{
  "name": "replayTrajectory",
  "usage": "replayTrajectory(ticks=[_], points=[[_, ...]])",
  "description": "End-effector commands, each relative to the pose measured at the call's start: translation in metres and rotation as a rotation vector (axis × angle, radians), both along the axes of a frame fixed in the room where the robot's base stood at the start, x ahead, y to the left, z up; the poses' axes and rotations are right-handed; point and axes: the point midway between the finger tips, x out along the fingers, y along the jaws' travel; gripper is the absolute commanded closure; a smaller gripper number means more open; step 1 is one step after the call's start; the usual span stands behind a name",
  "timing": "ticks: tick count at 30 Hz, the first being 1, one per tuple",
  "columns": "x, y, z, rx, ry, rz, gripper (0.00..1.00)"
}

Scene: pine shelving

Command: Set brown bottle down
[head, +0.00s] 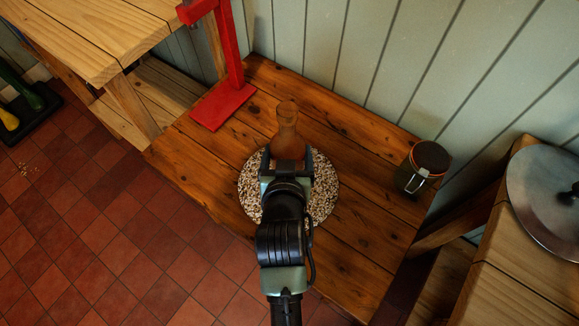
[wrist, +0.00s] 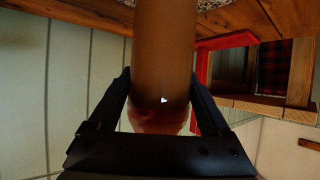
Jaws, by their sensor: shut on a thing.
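The brown bottle (head: 288,132) is held upright, or nearly so, between the fingers of my gripper (head: 287,167) in the head view. It stands over a round speckled mat (head: 250,190) on a brown wooden surface. In the wrist view the bottle (wrist: 164,60) fills the middle, with the black fingers of my gripper (wrist: 163,105) shut on either side of it. My gripper hides the bottle's lower part in the head view. I cannot tell whether its base touches the mat.
A red stand (head: 222,106) is behind and left of the mat. A dark clip-top jar (head: 423,167) stands to the right. A round metal lid (head: 545,190) lies on the pine shelf at far right. Bare wood (head: 365,215) is right of the mat.

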Motion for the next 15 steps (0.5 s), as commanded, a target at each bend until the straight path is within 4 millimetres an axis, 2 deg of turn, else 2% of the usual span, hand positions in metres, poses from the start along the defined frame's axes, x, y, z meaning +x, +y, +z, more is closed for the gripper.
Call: replayTrajectory(ticks=[5,12,15], points=[[0.002,0.000,-0.008,0.000,-0.010,0.000,1.00],[0.001,0.000,-0.039,0.000,-0.008,0.000,1.00],[0.002,0.000,-0.041,0.000,-0.012,0.001,1.00]])
